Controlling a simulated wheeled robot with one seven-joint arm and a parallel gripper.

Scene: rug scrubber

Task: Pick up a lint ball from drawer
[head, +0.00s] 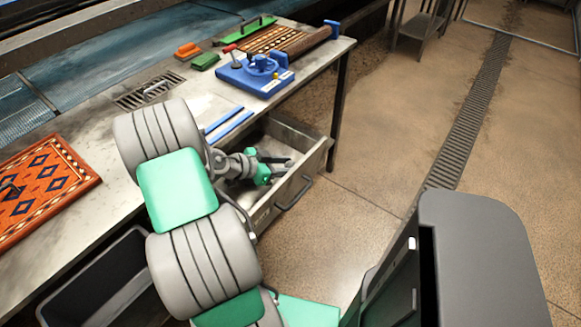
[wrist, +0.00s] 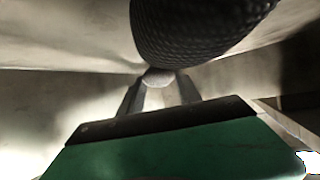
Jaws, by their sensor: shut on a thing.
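The drawer (head: 314,160) under the workbench is pulled open, and my gripper (head: 284,161) is down inside it. In the wrist view my gripper (wrist: 160,84) is shut on a small pale grey lint ball (wrist: 158,76) between its fingertips. The ball is close to the pale drawer surface (wrist: 60,95); I cannot tell whether it touches it. The ball is too small to make out in the head view.
The workbench (head: 90,220) holds a patterned rug (head: 45,190), two blue strips (head: 229,126) and a blue device (head: 257,74). A dark bin (head: 100,285) stands below.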

